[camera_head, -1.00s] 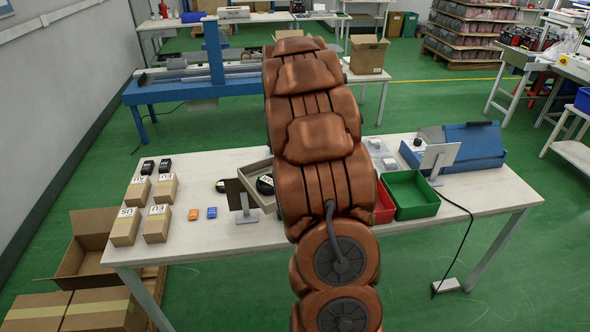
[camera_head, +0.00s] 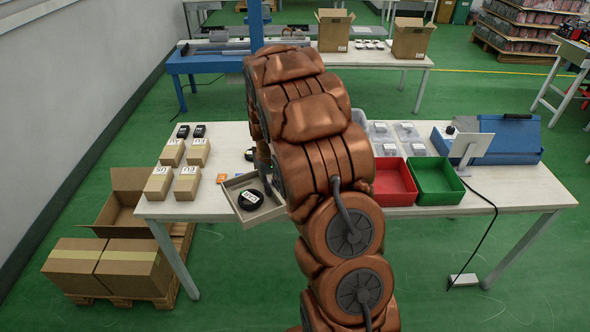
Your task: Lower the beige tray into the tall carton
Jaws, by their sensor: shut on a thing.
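The beige tray (camera_head: 236,203) is a shallow box at the front edge of the white table, left of my arm. It appears raised and slightly turned, with a black round item (camera_head: 250,199) with a white and green label in it. My gripper (camera_head: 263,160) is mostly hidden by my copper-coloured arm; only a small dark part shows, at the tray's far right side, shut on the tray. The grip itself is hidden.
The white table (camera_head: 430,198) carries small boxes (camera_head: 187,183), a red bin (camera_head: 392,185), a green bin (camera_head: 436,183) and a blue machine (camera_head: 510,140). An open carton (camera_head: 124,212) and closed boxes (camera_head: 112,267) sit on a pallet at left. Green floor is free in front.

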